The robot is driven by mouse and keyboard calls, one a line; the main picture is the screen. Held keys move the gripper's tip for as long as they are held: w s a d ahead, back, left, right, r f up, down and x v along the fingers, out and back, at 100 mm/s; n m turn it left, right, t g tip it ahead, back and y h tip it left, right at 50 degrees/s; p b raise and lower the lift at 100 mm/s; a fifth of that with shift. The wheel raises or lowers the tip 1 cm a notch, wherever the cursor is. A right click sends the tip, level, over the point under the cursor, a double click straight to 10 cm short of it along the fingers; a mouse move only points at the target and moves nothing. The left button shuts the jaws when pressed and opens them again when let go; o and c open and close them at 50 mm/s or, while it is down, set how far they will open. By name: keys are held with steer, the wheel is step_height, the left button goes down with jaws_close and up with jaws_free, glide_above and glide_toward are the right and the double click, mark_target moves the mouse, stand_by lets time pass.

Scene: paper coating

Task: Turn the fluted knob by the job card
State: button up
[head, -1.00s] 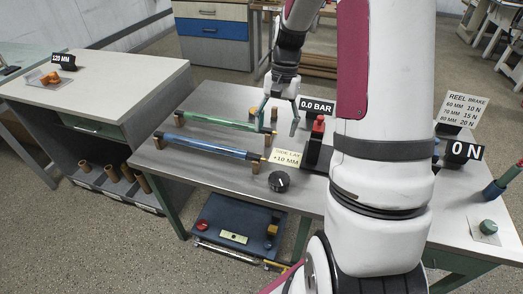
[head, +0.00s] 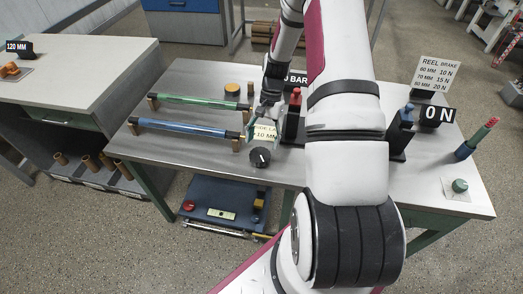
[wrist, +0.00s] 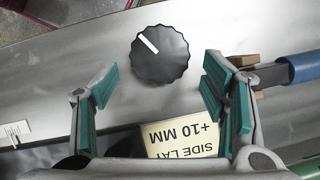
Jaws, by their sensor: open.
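The black fluted knob (head: 260,158) stands on the grey bench just in front of the yellow job card (head: 265,132), which reads SIDE LAY +10 MM. In the wrist view the knob (wrist: 160,56) shows a white pointer line slanting to the upper left. The card (wrist: 182,137) lies below it there, upside down and partly hidden by my gripper. My gripper (wrist: 158,84) is open and empty, teal pads apart. The knob lies beyond the fingertips and between their lines, with no visible contact. In the head view my gripper (head: 258,116) is over the card, partly covering it.
A blue roller (head: 186,133) and a green roller (head: 195,101) lie to the left. A red-topped device (head: 294,108) stands close on the right, beside the 0.0 BAR sign, partly hidden by my arm. The bench's front edge is just before the knob.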

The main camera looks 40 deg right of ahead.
mark_target(260, 154)
steer(key=shift+x, duration=2.45)
steer(key=c, duration=0.9)
